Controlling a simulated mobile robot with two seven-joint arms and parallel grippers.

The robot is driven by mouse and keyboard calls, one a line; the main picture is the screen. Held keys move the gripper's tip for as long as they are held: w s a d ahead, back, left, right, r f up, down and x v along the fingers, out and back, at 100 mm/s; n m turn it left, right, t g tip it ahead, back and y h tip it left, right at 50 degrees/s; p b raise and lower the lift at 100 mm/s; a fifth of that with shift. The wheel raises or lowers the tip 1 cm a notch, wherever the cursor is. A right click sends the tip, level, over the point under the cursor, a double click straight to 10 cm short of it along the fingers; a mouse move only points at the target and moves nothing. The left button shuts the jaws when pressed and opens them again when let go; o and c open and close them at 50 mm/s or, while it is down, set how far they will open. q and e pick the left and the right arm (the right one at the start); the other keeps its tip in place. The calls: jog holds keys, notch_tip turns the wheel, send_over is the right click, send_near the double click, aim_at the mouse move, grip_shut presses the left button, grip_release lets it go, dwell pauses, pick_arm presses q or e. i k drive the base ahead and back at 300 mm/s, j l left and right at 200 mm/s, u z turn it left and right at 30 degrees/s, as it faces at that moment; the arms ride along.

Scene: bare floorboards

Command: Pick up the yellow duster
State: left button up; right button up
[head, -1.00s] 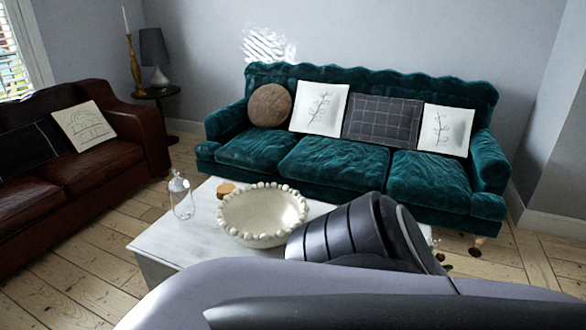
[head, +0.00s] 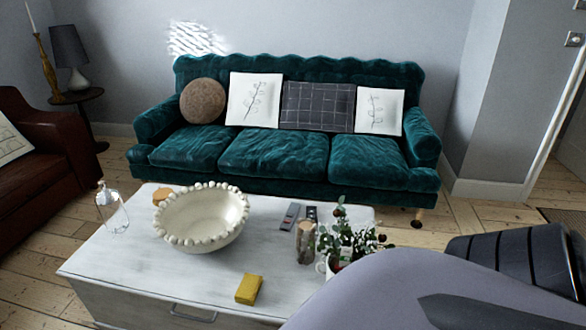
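The yellow duster (head: 249,289) is a small folded yellow block lying on the white coffee table (head: 130,243), close to its front edge and in front of the beaded bowl. It is fully visible and nothing touches it. One of my arms crosses the lower right of the head view, in front of the table's right end. No gripper fingers show, so neither gripper is in view.
On the table stand a cream beaded bowl (head: 203,222), a glass bottle (head: 112,208), remotes (head: 290,216), a jar (head: 306,243) and a potted plant (head: 346,240). A green sofa (head: 270,150) stands behind. Bare tabletop surrounds the duster.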

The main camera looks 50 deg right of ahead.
aim_at(248, 291)
jog(key=z, duration=1.2)
jog(key=i+l+z, duration=0.15)
jog(key=i+z, duration=0.5)
jog(key=i, duration=0.25)
